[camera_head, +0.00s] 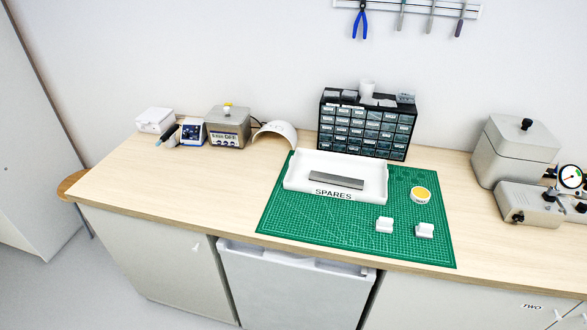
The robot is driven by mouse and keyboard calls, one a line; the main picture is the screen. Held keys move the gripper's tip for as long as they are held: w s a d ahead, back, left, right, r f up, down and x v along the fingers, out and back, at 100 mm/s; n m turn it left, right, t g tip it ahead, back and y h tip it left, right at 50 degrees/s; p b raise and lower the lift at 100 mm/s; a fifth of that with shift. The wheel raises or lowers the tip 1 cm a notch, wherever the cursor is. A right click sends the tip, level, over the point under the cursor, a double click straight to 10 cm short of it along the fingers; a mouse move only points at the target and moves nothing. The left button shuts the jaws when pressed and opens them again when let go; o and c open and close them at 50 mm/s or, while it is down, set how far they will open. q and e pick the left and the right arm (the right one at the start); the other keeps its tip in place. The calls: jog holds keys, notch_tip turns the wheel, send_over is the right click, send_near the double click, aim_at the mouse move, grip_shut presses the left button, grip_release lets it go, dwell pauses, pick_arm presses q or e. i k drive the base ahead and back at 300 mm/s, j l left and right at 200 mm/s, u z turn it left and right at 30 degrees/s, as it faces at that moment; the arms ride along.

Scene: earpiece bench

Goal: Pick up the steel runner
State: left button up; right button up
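The steel runner (336,180) is a straight dark grey bar. It lies inside a shallow white tray (292,186) marked SPARES, roughly along the tray's length and clear of its walls. The tray stands on the back part of a green cutting mat (300,229). Neither of my grippers is in view, and nothing is touching the runner.
Two small white blocks (384,225) (425,231) and a round yellow-topped tub (420,194) stand on the mat, right of the tray. A black drawer cabinet (368,127) stands close behind the tray. Grey machines (515,150) occupy the right. The bench's left front (170,190) is clear.

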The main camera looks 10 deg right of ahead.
aim_at(336, 180)
jog(key=z, duration=0.7)
